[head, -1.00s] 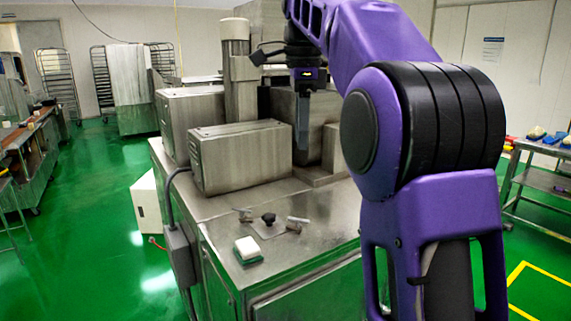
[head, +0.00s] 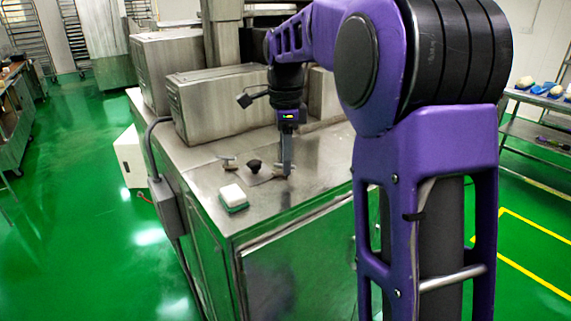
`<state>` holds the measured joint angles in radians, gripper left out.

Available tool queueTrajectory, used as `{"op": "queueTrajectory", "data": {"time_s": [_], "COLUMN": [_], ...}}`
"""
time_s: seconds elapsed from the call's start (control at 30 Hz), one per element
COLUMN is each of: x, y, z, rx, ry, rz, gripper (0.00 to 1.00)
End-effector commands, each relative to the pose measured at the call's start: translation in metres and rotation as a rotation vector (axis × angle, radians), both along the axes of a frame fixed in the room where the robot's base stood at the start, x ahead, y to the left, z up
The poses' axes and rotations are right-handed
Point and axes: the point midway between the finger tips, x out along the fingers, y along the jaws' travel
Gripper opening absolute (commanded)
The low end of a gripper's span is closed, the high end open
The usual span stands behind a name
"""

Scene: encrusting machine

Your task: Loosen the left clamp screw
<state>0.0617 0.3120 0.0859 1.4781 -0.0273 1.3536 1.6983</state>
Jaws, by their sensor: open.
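The left clamp screw (head: 228,163) is a small metal piece with a crosswise handle on the steel machine top (head: 318,180). A black knob (head: 254,166) stands just right of it. A second metal clamp screw (head: 268,184) sits further right, partly hidden behind my gripper. My gripper (head: 287,172) points down at this right-hand screw, to the right of the black knob and apart from the left clamp screw. It is open, seen edge-on. Whether it touches the right-hand screw cannot be told.
Steel housings (head: 220,103) stand behind the screws. A grey box with a cable (head: 174,206) hangs on the machine's left side. The steel top is bare to the right of my gripper.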

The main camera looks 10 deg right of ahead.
Motion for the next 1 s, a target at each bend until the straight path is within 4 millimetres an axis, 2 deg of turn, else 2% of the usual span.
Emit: {"op": "queueTrajectory", "data": {"time_s": [0.13, 0.43, 0.67, 1.0], "x": [-0.0002, 0.0000, 0.0001, 0.0000], "y": [-0.0001, 0.0000, 0.0001, 0.0002], "z": [-0.0102, -0.0114, -0.0112, -0.0110], "rx": [0.000, 0.000, 0.000, 0.000], "ry": [0.001, -0.001, -0.001, -0.001], "rz": [0.000, 0.000, 0.000, 0.002], "gripper": [0.41, 0.41, 0.00, 0.00]}}
